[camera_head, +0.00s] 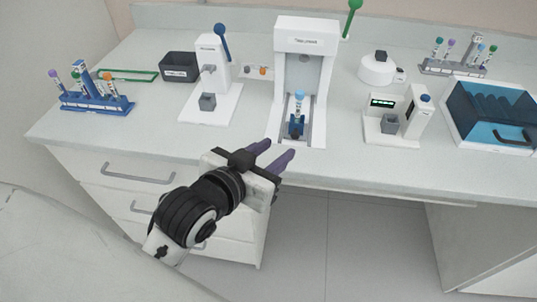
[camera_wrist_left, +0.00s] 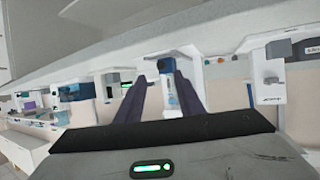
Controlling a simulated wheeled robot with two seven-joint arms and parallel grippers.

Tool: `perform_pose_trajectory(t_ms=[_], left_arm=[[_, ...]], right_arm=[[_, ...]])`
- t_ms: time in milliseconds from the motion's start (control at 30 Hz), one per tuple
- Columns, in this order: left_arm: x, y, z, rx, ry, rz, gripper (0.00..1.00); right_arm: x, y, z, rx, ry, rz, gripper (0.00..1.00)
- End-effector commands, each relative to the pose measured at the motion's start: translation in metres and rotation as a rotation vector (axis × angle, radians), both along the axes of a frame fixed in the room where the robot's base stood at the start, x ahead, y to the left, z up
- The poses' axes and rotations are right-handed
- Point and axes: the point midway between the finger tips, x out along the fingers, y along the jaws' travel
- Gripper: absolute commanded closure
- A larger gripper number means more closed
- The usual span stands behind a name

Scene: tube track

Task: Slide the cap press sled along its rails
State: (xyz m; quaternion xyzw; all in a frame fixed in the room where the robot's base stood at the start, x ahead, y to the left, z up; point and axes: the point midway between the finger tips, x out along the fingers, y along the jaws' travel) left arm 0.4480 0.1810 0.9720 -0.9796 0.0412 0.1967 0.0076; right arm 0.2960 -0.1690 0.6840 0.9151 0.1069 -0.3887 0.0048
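The cap press (camera_head: 306,45) is a tall white frame with a green-knobbed lever, standing at the middle of the bench. Its sled (camera_head: 296,127) is a small blue carrier low on the rails near the front, with a blue-capped tube (camera_head: 299,103) upright in it. My left gripper (camera_head: 280,148) is open and empty, with its two purple fingers apart at the bench's front edge, just in front of and left of the sled. In the left wrist view, the fingers (camera_wrist_left: 152,72) point toward the press. I see no contact with the sled. My right gripper is out of view.
A white device with a blue lever (camera_head: 213,70) stands left of the press. A small device with a green display (camera_head: 383,103) stands to the right, beside a blue-windowed box (camera_head: 495,112). Tube racks (camera_head: 97,103) sit at both ends. Drawers with handles lie below the bench.

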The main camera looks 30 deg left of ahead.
Motion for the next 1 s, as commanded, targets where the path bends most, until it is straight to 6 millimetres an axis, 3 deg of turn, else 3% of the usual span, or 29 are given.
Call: perform_pose_trajectory(t_ms=[200, 767, 867, 1000], left_arm=[[-0.021, 0.001, 0.008, 0.000, 0.000, 0.000, 0.65], [-0.023, 0.002, 0.008, 0.001, 0.003, 0.000, 0.65], [-0.030, 0.004, -0.007, 0.011, 0.056, 0.000, 0.65], [-0.058, 0.013, -0.054, 0.046, 0.246, -0.007, 0.65]], right_arm=[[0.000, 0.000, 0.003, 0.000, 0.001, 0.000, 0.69], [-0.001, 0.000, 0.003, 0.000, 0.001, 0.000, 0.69], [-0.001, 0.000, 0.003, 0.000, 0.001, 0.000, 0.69], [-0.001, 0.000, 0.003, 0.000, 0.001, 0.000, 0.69]])
